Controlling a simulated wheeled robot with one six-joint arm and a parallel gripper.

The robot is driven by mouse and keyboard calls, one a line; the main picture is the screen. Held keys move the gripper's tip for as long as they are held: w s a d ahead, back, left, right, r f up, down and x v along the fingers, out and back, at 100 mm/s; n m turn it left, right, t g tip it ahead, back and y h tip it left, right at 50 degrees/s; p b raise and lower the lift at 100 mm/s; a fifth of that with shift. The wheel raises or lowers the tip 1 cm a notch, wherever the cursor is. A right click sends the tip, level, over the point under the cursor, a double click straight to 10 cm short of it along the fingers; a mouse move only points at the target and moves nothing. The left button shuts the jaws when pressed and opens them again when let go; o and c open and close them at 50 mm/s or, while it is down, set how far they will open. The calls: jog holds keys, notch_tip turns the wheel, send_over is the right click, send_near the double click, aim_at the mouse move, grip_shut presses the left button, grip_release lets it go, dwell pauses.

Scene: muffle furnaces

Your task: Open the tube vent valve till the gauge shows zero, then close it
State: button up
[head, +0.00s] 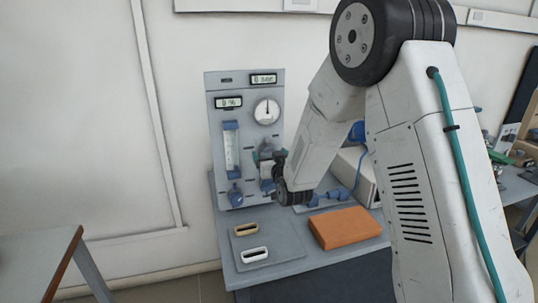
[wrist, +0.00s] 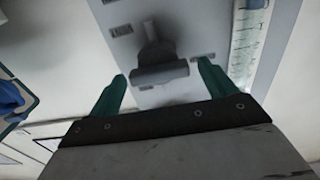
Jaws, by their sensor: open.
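A grey panel (head: 217,133) stands at the back of the bench, with a round white dial gauge (head: 267,111) on it. Its dark needle looks near upright; the scale is too small to read. In the wrist view a dark grey valve handle (wrist: 160,74) with a wide bar sticks out from the panel. My gripper (wrist: 160,69) is open, its two green fingers on either side of that bar with gaps between. In the head view my gripper (head: 267,155) is at the panel's right part, below the gauge, and hides the handle.
A flow tube (head: 231,148) and a blue knob (head: 235,196) are left of my gripper; digital displays (head: 228,102) sit above.

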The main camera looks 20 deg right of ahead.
jog(key=shift+w, duration=0.65)
jog(key=c, duration=1)
jog(key=shift+a, duration=0.1)
